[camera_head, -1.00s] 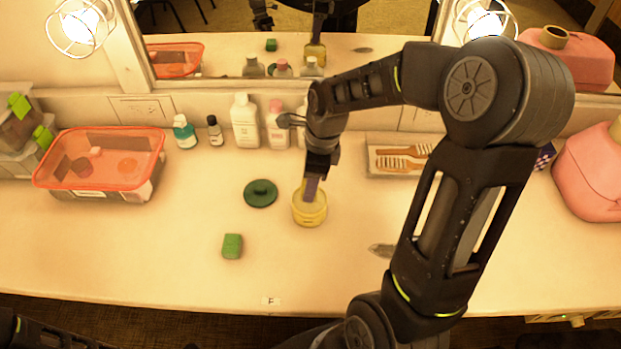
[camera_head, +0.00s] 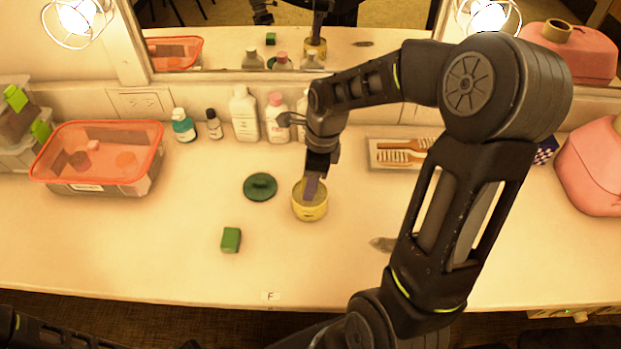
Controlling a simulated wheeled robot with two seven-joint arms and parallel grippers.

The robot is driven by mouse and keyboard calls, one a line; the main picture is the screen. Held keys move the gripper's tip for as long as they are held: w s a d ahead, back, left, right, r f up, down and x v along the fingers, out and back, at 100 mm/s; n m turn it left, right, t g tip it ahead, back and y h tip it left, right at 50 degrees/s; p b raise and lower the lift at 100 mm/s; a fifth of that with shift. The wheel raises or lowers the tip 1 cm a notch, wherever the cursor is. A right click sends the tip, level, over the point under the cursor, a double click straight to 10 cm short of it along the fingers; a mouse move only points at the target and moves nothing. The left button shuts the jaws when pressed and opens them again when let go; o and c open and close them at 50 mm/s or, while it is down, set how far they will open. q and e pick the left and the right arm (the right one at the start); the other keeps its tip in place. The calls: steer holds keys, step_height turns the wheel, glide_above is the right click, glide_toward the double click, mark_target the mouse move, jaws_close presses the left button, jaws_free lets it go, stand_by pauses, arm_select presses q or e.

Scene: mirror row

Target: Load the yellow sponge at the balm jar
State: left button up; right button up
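A round yellow balm jar (camera_head: 310,213) stands open on the counter near the middle. My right gripper (camera_head: 311,190) points down into the mouth of the jar from above. Its fingertips are close together and partly hidden by the rim and my wrist, so I cannot tell whether they hold anything. I cannot make out a separate yellow sponge; any sponge at the fingertips blends with the jar. A dark green round lid (camera_head: 260,187) lies left of the jar. A small green block (camera_head: 231,240) lies at the front left. My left gripper is out of view.
A clear bin with an orange rim (camera_head: 98,160) stands at the left. Several bottles (camera_head: 243,115) line the mirror's foot. A tray with brushes (camera_head: 400,153) and a pink container (camera_head: 592,170) are at the right.

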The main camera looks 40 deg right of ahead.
steer(key=shift+s+f+b, duration=0.1)
steer(key=shift+f+b, duration=0.35)
steer(key=shift+f, duration=0.1)
stand_by(1.5)
steer(key=shift+r, duration=0.1)
step_height(320, 180, up, 7)
steer(key=p, duration=0.5)
steer(key=shift+p, duration=0.35)
stand_by(0.6)
